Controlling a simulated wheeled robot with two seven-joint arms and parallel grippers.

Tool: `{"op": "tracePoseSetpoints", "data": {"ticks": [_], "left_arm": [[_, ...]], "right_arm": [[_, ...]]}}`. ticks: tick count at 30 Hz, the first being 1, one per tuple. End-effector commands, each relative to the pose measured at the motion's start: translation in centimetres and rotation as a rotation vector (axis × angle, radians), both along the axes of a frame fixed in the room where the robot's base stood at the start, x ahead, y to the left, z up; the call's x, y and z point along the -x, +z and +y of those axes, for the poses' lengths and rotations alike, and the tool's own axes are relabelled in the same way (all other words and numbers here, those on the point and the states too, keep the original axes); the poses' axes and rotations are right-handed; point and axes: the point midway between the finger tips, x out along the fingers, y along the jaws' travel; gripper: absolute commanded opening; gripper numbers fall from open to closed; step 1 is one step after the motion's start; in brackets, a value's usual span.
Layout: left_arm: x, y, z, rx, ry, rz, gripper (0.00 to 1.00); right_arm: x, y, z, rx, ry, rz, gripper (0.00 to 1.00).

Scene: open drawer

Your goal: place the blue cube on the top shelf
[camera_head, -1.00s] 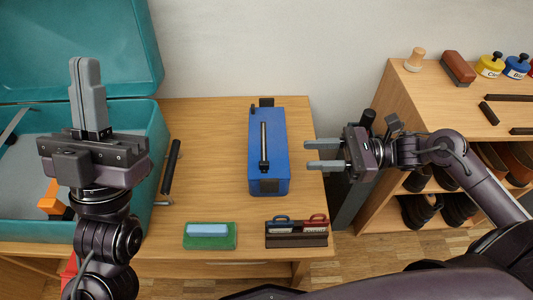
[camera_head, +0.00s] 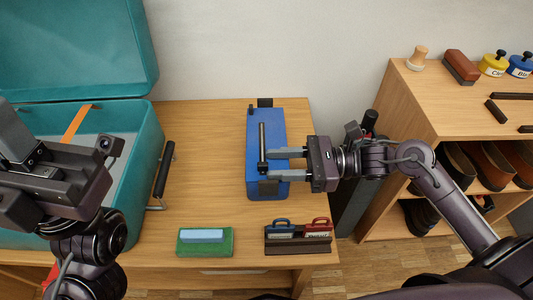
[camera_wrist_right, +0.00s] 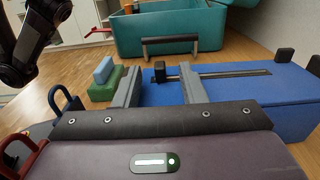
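No plain blue cube shows clearly. The largest blue thing is a long blue box (camera_head: 251,150) with a dark bar along its top, lying on the wooden table. My right gripper (camera_head: 275,164) is over the near part of this box, pointing left. In the right wrist view its two fingers (camera_wrist_right: 157,90) are apart, with the bar's black end post between and beyond them; I cannot tell whether they touch the box. A small light-blue block (camera_head: 201,235) rests on a green base. My left gripper (camera_head: 12,150) is at the left edge, partly cut off. The shelf unit's wooden top (camera_head: 440,105) stands at right.
An open teal case (camera_head: 150,140) with a dark handle (camera_head: 165,170) fills the table's left side. A holder (camera_head: 297,247) with blue and red handled pieces sits at the front right. A stamp (camera_head: 416,57), a brush (camera_head: 461,66) and weights (camera_head: 494,64) occupy the shelf top.

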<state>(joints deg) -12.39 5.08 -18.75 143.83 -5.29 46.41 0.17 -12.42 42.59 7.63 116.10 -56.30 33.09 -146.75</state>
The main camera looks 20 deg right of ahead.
Motion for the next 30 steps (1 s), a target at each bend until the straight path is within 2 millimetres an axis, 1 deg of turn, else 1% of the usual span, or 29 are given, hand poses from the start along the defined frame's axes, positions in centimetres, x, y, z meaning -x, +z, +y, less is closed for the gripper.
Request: {"op": "tracePoseSetpoints", "data": {"ticks": [2,7,8,16,30], "left_arm": [[0.01,-0.01,0.0,0.0,0.0,-0.001,0.0],[0.01,0.02,-0.01,-0.001,0.0,-0.001,0.0],[0.01,0.02,-0.01,-0.001,0.0,-0.001,0.0],[0.01,0.03,-0.01,-0.001,0.0,-0.001,0.0],[0.0,0.02,0.0,0.0,0.0,-0.001,0.0]], "right_arm": [[-0.1,0.04,0.32,-0.001,0.0,-0.001,0.37],[-0.09,0.02,0.33,0.001,0.0,0.0,0.37],[-0.09,0.01,0.32,0.001,0.0,0.0,0.36],[-0.08,0.0,0.29,0.001,0.0,0.0,0.01],[-0.08,-0.02,0.28,0.001,0.0,0.001,0.0]]}}
